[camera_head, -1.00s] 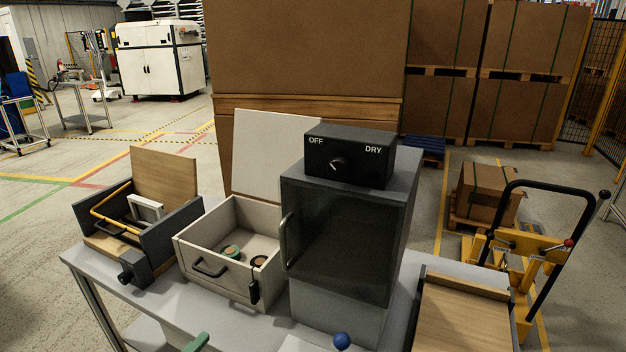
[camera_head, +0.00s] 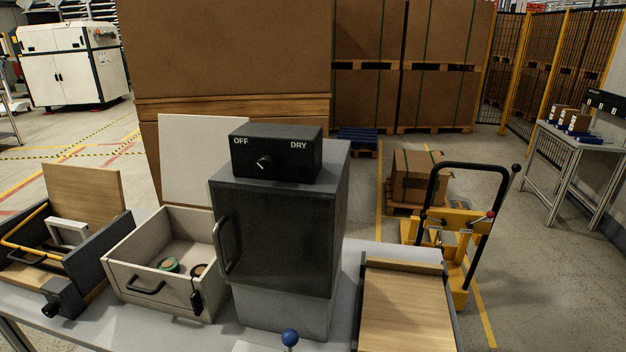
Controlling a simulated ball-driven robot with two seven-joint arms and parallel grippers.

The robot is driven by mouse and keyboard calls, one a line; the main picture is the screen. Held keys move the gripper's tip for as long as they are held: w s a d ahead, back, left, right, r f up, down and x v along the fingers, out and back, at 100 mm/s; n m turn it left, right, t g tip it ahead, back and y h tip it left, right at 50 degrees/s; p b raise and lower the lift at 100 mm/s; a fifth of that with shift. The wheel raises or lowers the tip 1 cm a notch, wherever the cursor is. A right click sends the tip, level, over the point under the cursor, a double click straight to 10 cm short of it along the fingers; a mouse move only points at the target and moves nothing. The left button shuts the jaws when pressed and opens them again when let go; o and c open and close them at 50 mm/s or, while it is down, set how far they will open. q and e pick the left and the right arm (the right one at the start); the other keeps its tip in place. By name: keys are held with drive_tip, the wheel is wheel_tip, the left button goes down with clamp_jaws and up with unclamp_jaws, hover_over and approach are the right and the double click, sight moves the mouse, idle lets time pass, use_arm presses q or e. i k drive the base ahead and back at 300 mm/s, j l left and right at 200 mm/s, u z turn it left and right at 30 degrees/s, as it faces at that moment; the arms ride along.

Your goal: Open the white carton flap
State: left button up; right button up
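A white open-topped box (camera_head: 150,287) with a dark front handle stands on the table left of centre. A tall white panel (camera_head: 203,160) stands upright at its back edge, like a raised lid. A green round piece (camera_head: 169,265) and a dark round piece lie inside the box. A small white piece (camera_head: 256,347) is cut off at the bottom edge, beside a blue ball knob (camera_head: 289,337). I cannot tell whether any of these is the carton flap. Neither of my grippers is in view.
A dark cabinet (camera_head: 275,245) with a control box marked OFF and DRY (camera_head: 275,155) stands right of the white box. A wooden tray (camera_head: 405,310) is at right, a wood-lidded box (camera_head: 85,195) at left. A yellow trolley (camera_head: 455,225) stands behind the table.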

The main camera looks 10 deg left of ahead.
sight(173, 288)
drive_tip(key=u, duration=1.3)
